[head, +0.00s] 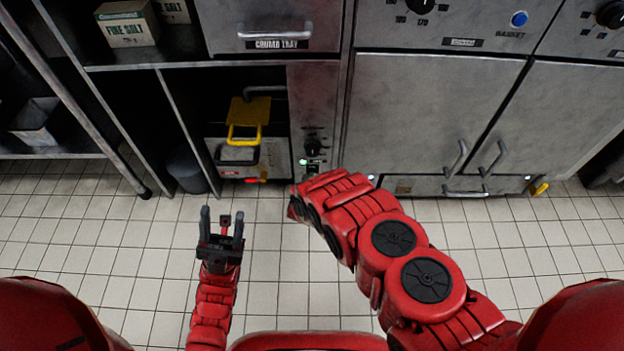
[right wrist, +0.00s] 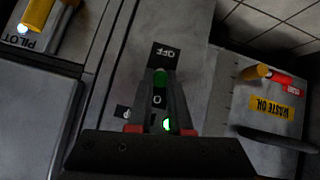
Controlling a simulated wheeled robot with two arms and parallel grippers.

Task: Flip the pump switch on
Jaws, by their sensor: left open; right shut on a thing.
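A lit green lamp (right wrist: 166,124) shows between the fingers. In the head view the narrow grey panel (head: 314,100) carries a black knob and the green lamp (head: 303,161); my right arm hides the right gripper there. I cannot tell the switch's exact position. My left gripper (head: 222,222) is open and empty above the tiled floor.
A grey waste oil box (head: 272,157) with a yellow handle (head: 245,125) sits in the bay left of the panel. A dark bin (head: 187,169) stands further left. Steel doors (head: 430,115) are on the right. The tiled floor around my left gripper is clear.

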